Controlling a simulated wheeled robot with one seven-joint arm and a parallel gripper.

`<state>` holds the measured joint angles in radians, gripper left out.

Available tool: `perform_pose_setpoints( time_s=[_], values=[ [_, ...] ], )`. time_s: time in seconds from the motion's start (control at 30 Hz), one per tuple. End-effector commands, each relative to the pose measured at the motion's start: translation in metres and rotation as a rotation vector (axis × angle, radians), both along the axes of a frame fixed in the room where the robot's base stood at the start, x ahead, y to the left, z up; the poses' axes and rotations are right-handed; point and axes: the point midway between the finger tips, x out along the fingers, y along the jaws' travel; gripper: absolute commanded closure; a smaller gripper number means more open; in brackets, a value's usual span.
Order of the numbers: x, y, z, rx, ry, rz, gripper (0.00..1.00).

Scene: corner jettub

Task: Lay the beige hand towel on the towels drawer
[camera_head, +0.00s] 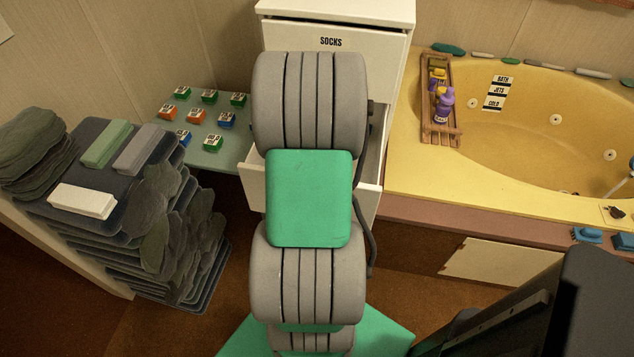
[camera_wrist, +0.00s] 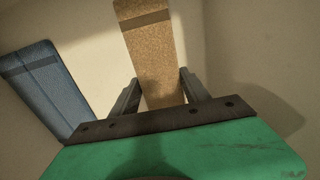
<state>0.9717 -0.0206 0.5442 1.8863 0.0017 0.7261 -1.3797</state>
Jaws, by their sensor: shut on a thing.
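In the wrist view my gripper (camera_wrist: 158,80) is shut on the beige hand towel (camera_wrist: 148,50), a long flat tan piece with a darker band near its far end. A blue towel (camera_wrist: 45,85) with a dark band lies to the left, apart from my fingers. Pale surfaces that look like a drawer's inside surround both. In the head view a white cabinet has a shut drawer marked SOCKS (camera_head: 331,30) and a pulled-out drawer (camera_head: 368,200) below it. My arm hides most of the open drawer, its label, my gripper and the beige towel.
A stack of dark towels (camera_head: 195,265) with bars on top stands at the left. A small table (camera_head: 225,155) with several coloured blocks is beside the cabinet. The yellow jet tub (camera_head: 420,180) with a wooden caddy (camera_head: 445,125) borders the right side.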

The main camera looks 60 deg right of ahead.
Motion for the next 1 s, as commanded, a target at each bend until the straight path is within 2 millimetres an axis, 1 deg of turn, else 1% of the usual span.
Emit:
perform_pose_setpoints(
  time_s=[0.2,0.23,0.5,0.73,0.8,0.87,1.0],
  values=[
    [0.0,0.0,0.0,0.0,0.0,0.0,0.83],
    [0.0,0.0,0.0,0.0,0.0,0.0,0.44],
    [0.0,0.0,0.0,0.0,0.0,0.0,0.22],
    [0.0,0.0,0.0,0.0,0.0,0.0,0.21],
    [0.0,0.0,0.004,0.0,0.0,0.0,0.21],
    [0.0,-0.001,0.011,-0.002,-0.001,0.0,0.21],
    [0.001,-0.001,0.039,-0.004,-0.003,0.0,0.21]
  ],
)
